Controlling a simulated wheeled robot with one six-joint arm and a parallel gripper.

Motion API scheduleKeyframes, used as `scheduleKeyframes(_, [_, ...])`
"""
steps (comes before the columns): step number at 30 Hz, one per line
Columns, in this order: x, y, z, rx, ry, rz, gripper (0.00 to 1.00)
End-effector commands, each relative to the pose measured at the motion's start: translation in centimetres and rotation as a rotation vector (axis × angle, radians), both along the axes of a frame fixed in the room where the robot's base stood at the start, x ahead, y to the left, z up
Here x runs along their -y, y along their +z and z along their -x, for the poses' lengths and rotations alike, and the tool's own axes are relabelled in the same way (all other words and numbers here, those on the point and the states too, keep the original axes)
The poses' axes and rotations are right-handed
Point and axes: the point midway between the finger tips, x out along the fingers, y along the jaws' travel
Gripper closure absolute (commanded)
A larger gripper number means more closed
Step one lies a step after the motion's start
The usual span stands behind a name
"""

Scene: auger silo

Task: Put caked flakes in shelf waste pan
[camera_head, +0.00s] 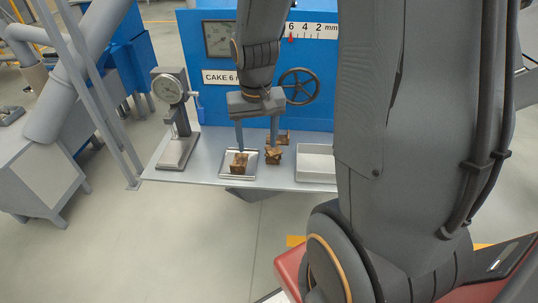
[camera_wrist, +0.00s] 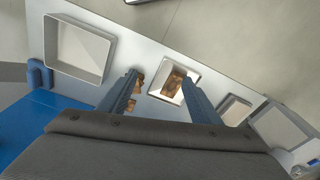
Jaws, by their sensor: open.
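My gripper (camera_head: 257,150) points down over the grey shelf, its two blue fingers spread with nothing between them. A small metal pan (camera_head: 252,176) holds brown caked flakes (camera_head: 238,164). More brown flakes (camera_head: 273,156) lie on the shelf to its right, close to the right finger in the head view. In the wrist view the fingertips (camera_wrist: 160,80) frame part of the small pan (camera_wrist: 152,94), and the left finger partly hides the loose flakes (camera_wrist: 138,86). A larger pale open tray (camera_head: 316,164) stands farther right. I cannot tell which container is the waste pan.
A dial gauge on a stand (camera_head: 169,90) occupies the shelf's left end. A blue housing with a handwheel (camera_head: 298,86) rises behind the shelf. My arm hides the shelf's right end.

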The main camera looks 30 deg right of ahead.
Motion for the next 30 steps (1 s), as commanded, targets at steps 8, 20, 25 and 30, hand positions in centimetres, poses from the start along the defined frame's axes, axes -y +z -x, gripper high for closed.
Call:
scheduleKeyframes(8, [7.2, -4.9, -6.1, 0.016, -0.265, 0.006, 0.42])
scheduleKeyframes(20, [8.0, -8.1, -6.6, 0.017, -0.286, 0.006, 0.42])
scheduleKeyframes(25, [8.4, -10.1, -6.2, 0.016, -0.286, 0.005, 0.42])
scheduleKeyframes(30, [8.6, -12.1, -6.3, 0.017, -0.283, 0.006, 0.42])
